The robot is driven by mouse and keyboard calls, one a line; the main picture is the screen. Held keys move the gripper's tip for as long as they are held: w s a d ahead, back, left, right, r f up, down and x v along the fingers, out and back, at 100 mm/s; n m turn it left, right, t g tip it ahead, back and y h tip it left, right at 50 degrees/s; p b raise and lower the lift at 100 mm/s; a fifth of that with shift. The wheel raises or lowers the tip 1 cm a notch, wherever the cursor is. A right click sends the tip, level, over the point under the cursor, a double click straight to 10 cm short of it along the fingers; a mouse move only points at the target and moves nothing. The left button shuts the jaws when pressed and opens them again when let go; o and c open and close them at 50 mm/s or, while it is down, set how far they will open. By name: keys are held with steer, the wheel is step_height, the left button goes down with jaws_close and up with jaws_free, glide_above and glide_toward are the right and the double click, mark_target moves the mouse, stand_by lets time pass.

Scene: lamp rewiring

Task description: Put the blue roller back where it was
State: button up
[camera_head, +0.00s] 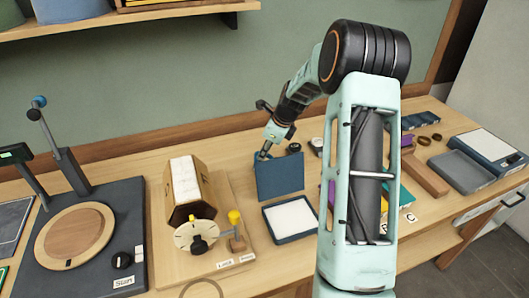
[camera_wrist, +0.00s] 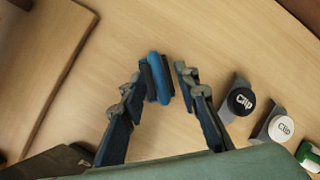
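The blue roller (camera_wrist: 158,78) shows in the wrist view as a short blue cylinder between dark pads at my fingertips. My gripper (camera_wrist: 160,82) appears shut on it, with the fingers converging at the roller. Bare wooden tabletop (camera_wrist: 140,30) lies beyond it. In the head view my gripper (camera_head: 265,152) is low over the back of the table, just behind the raised lid of a blue box (camera_head: 290,236). The roller is too small to make out there, and its height above the table cannot be told.
The upright blue lid (camera_head: 279,178) is close in front. A hexagonal wooden block (camera_head: 187,186) and a turntable station (camera_head: 75,235) stand to the left. Table behind is clear.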

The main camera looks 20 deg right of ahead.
steer(key=v, duration=1)
steer(key=shift+s+r+b, duration=0.25)
steer(key=shift+r+b, duration=0.05)
steer(key=shift+b, duration=0.1)
